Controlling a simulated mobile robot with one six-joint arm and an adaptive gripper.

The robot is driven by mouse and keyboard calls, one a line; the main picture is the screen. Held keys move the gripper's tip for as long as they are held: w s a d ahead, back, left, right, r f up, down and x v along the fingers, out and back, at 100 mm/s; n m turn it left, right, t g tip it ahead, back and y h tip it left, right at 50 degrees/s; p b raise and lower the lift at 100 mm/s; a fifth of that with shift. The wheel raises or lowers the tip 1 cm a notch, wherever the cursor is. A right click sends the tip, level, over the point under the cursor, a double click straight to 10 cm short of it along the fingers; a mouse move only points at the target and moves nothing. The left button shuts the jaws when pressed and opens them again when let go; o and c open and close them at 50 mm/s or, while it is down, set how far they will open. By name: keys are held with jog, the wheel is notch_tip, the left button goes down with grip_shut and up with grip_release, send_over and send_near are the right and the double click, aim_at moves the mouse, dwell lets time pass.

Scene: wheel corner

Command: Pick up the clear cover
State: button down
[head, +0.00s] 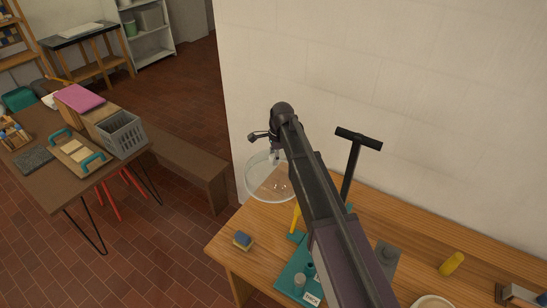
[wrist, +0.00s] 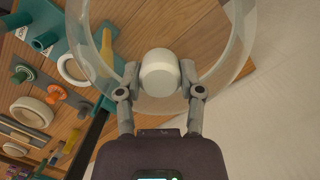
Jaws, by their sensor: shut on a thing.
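The clear cover (head: 256,187) is a see-through, rounded dome at the table's back left corner in the head view. In the wrist view the cover (wrist: 236,62) fills the upper middle, and its pale knob (wrist: 160,72) sits between my two fingers. My gripper (wrist: 160,80) is shut on that knob, with one finger on each side.
A white wall (head: 420,80) rises close behind. A wooden bench (head: 190,170) stands to the left.

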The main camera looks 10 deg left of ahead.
jog(key=shift+r+p, duration=3.85)
jog(key=shift+r, duration=0.45)
jog(key=shift+s, duration=0.15)
